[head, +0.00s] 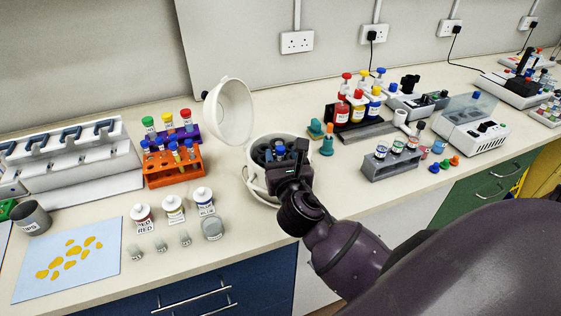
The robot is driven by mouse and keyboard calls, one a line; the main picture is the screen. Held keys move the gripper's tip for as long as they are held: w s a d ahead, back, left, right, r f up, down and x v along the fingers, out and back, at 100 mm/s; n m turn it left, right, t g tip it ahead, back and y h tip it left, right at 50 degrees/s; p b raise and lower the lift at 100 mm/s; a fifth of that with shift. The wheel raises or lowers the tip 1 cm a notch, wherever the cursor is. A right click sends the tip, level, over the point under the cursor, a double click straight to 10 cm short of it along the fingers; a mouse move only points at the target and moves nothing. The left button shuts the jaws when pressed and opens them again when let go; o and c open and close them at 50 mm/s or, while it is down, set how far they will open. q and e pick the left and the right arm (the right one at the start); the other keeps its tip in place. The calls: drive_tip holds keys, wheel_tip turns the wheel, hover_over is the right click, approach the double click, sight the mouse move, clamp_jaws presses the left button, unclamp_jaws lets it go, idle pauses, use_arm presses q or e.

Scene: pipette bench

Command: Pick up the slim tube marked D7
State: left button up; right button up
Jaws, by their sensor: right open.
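No marking D7 can be read at this size, so I cannot tell which tube it is. My right gripper (279,152) is open over the round white centrifuge (256,184), whose lid (234,108) stands open. The gripper and wrist hide part of the centrifuge's dark inside, and I cannot make out a tube between the fingers. My left gripper is not in view.
Labelled bottles (173,209) stand in front of the orange rack. A grey rack (391,161) with several vials, loose coloured caps (444,164) and a white device (470,125) are to the right. A blue mat (68,262) lies at the left front.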

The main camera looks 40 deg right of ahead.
drive_tip(key=shift+x, duration=0.85)
drive_tip(key=shift+s, duration=0.1)
clamp_jaws()
drive_tip(key=shift+r, duration=0.1)
